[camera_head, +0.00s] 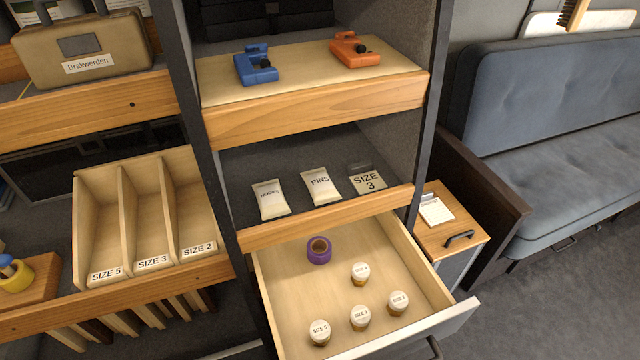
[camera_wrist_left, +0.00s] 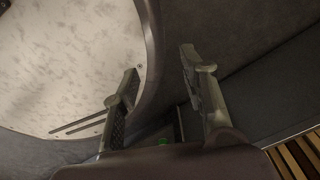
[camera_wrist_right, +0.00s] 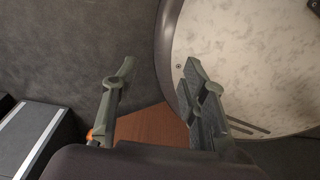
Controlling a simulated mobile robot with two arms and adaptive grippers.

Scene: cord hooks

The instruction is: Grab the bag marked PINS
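The bag marked PINS (camera_head: 321,186) is a small white packet in the head view. It lies on the middle shelf, between a white packet with a label I read as HOOKS (camera_head: 270,199) and a card or packet marked SIZE 3 (camera_head: 367,181). Neither gripper shows in the head view. My left gripper (camera_wrist_left: 158,82) shows in its wrist view with its fingers apart and nothing between them. My right gripper (camera_wrist_right: 156,82) shows in its wrist view, also with fingers apart and empty. Neither wrist view shows the bag.
Below the shelf, an open drawer (camera_head: 285,300) holds a purple ring (camera_head: 319,250) and several small labelled jars. Above, a shelf (camera_head: 300,85) bears a blue tool (camera_head: 256,66) and an orange tool (camera_head: 352,50). A divided wooden tray (camera_head: 88,225) stands left.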

